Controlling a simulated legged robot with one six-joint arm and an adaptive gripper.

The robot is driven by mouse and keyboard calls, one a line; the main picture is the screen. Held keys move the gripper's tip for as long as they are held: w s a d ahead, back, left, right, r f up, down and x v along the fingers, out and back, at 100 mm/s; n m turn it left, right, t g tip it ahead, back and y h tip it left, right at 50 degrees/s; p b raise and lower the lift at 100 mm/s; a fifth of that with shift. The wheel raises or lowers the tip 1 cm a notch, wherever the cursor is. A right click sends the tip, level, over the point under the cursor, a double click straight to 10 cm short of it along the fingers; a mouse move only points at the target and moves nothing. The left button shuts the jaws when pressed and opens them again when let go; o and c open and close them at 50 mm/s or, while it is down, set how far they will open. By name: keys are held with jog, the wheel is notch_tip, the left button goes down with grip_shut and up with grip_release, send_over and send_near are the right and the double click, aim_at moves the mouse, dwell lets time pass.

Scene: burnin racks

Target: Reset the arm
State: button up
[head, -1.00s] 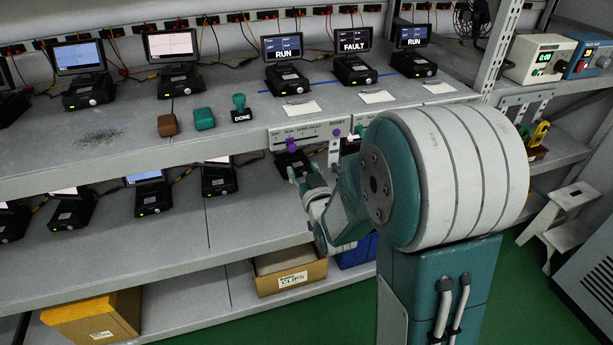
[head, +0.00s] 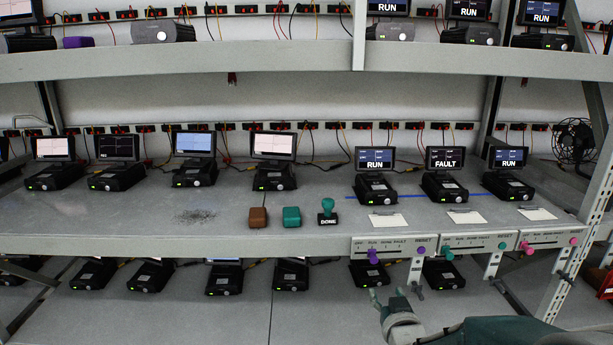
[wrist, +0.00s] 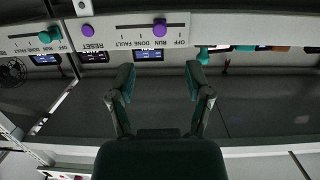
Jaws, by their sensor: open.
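My gripper (head: 386,297) is low in the head view, in front of the shelf edge and below the panel with purple knobs (head: 395,246). In the wrist view my gripper (wrist: 160,78) has two fingers spread apart with nothing between them. The panel shows upside down there, beyond the fingertips. Its purple slider (wrist: 160,27) stands by the RUN mark, and its purple RESET knob (wrist: 87,30) is at the panel's other end. My fingers appear apart from both. The rest of my arm is mostly out of the head view.
A green-knob panel (head: 475,245) and a pink-knob panel (head: 546,240) are alongside. Above are units reading RUN (head: 376,184), FAULT (head: 446,184) and RUN (head: 508,184). A DONE stamp (head: 327,212), green block (head: 291,216) and brown block (head: 258,217) stand on the shelf.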

jog(key=s+a+r+g, duration=0.1)
jog(key=s+g, duration=0.4)
jog(key=s, duration=0.7)
jog(key=s+a+r+g, duration=0.2)
jog(key=s+r+g, duration=0.2)
jog(key=s, duration=0.8)
jog(key=shift+g, duration=0.7)
